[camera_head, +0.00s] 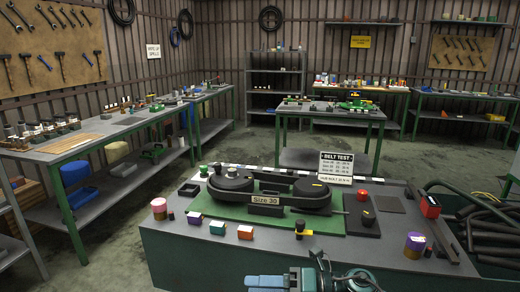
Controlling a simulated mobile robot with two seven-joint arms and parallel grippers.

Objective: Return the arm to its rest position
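Neither gripper shows clearly in the head view. A teal and grey mechanical part with a dark cable juts in at the bottom middle; it looks like part of my own body, and no fingertips can be made out on it. On the near workbench (170,250) a black belt (296,188) runs around a dark wheel on the left and a rounded end on the right, on a green mat (345,222). A "Size 30" label (265,200) is at its front. A "BELT TEST" sign (336,164) stands behind it.
Small coloured blocks, including a purple and orange one (245,232), line the bench's front. A purple and orange cylinder (414,245) stands front right. A red box (430,206) is at the right edge, beside a bin of dark hoses (490,235). Open floor (120,220) lies left.

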